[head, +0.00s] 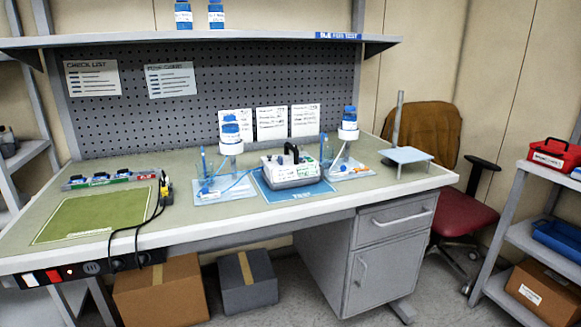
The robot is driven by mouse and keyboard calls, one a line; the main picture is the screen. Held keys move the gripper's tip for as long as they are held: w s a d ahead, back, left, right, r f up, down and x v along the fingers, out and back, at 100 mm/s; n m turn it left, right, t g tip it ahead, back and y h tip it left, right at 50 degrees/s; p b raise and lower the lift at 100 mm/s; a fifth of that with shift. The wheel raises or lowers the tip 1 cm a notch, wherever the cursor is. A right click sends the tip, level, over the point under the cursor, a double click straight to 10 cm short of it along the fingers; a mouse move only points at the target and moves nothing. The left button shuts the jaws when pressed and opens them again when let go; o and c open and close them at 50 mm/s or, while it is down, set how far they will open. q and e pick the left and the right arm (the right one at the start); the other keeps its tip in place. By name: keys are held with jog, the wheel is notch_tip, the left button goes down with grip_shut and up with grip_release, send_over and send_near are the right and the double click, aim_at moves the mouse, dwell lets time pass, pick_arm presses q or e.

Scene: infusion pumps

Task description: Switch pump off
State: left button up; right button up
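A white and grey pump (291,170) with a dark carry handle stands on a blue mat (300,194) marked "TEST" near the middle of the bench. Its front panel is too small to read, so I cannot tell whether it is on. Blue tubing runs near it to the left. Neither of my grippers shows in the head view.
Stands with blue-capped bottles (231,130) (348,122) flank the pump. A green mat (95,214) with black cables beside it lies at left. A power strip (75,270) runs along the front edge. A chair (465,222) and shelf unit stand at right.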

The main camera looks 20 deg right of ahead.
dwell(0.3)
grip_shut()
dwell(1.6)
